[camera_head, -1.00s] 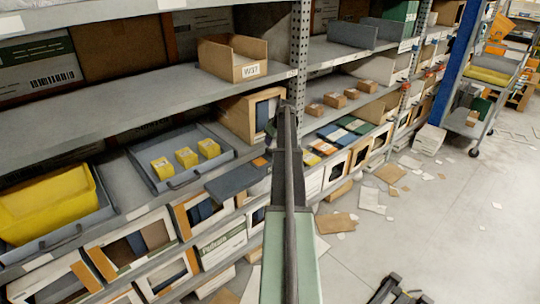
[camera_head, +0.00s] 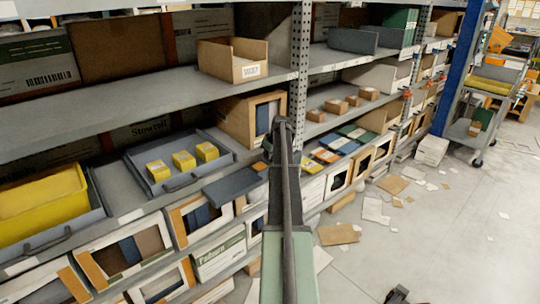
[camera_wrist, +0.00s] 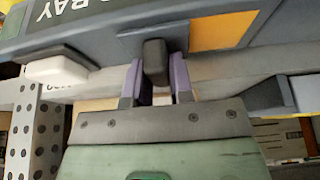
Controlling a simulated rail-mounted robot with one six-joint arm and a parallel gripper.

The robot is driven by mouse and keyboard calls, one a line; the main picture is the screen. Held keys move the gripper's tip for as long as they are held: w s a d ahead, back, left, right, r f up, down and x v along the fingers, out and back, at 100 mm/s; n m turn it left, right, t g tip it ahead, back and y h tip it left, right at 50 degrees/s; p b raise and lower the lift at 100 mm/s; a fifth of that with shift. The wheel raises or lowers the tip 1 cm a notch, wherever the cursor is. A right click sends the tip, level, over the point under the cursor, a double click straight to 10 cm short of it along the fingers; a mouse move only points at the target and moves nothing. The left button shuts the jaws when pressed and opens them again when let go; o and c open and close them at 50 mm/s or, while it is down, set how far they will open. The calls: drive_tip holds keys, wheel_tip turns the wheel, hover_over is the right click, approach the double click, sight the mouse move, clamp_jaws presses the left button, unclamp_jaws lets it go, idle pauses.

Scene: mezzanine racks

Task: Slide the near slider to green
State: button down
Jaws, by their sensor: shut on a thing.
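My gripper (camera_wrist: 156,82) is shut on a dark, blocky knob (camera_wrist: 154,52), its purple finger pads on either side of it. The knob stands out from a dark grey panel (camera_wrist: 90,32) with the white letters "BAY" at its left. An orange patch (camera_wrist: 225,30) lies on the panel just right of the knob.
A grey tray (camera_head: 222,163) with yellow boxes (camera_head: 184,160) stands on the shelf left of the panel. A yellow bin (camera_head: 40,205) is farther left. A perforated post (camera_head: 301,80) rises behind my arm. Loose cardboard (camera_head: 338,234) and papers lie on the right floor.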

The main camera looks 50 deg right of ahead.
sight(257, 165)
drive_tip(key=shift+w+a, duration=0.2)
drive_tip(key=shift+a, duration=0.75)
drive_tip(key=shift+w+a, duration=0.15)
drive_tip(key=shift+a, duration=0.8)
drive_tip(key=shift+w+a, duration=0.2)
drive_tip(key=shift+a, duration=0.75)
drive_tip(key=c, duration=1)
unclamp_jaws()
drive_tip(key=shift+w+a, duration=0.1)
drive_tip(key=shift+a, duration=0.05)
drive_tip(key=d+p+v, duration=0.1)
drive_tip(key=p+v, duration=0.9)
drive_tip(key=shift+a+r, duration=0.4)
